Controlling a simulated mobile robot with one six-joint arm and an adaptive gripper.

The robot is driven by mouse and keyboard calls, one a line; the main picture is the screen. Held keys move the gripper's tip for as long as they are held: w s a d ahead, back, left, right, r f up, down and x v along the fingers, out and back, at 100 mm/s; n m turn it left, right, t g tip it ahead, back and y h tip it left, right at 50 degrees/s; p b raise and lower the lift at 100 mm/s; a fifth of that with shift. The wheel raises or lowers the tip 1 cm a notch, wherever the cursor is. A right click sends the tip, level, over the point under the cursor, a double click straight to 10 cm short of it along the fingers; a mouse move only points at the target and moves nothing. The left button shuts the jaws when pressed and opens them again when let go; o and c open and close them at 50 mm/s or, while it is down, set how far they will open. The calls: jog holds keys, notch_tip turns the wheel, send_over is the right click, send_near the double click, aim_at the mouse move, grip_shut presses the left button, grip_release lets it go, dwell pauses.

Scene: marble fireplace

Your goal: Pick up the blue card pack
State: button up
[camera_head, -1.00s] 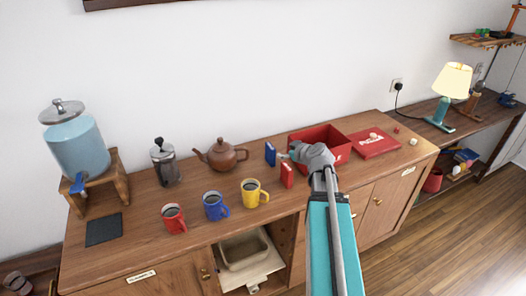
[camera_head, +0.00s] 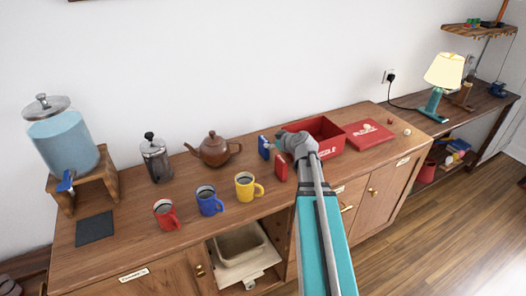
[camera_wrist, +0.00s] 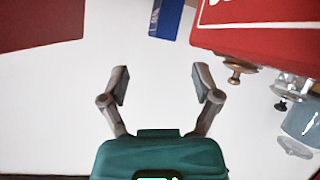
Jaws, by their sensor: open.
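The blue card pack (camera_head: 264,147) stands upright on the wooden cabinet top, left of the red box. In the wrist view, which looks upside down, the blue pack (camera_wrist: 166,16) shows at the top edge, partly cut off, beyond the fingertips. My gripper (camera_head: 283,143) is just right of the blue pack in the head view, its fingers small and hard to make out there. In the wrist view my gripper (camera_wrist: 160,82) is open and empty, with white wall between its fingers.
A red card pack (camera_head: 281,167) stands close in front of my gripper. The open red box (camera_head: 326,134) is behind and right, its lid (camera_head: 368,134) farther right. A teapot (camera_head: 213,150) and red, blue and yellow (camera_head: 247,187) mugs stand to the left.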

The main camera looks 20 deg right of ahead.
aim_at(265, 139)
jog(key=shift+b+x, duration=0.65)
jog(key=shift+x, duration=1.45)
jog(key=shift+d+b+x, duration=0.15)
jog(key=shift+b+x, duration=0.4)
jog(key=shift+x, duration=0.45)
jog(key=shift+d+b+x, duration=0.1)
jog(key=shift+b+x, duration=0.4)
jog(key=shift+x, duration=0.55)
jog(key=shift+w+a+f, duration=0.2)
jog(key=shift+w+f, duration=0.15)
jog(key=shift+w, duration=0.15)
grip_shut()
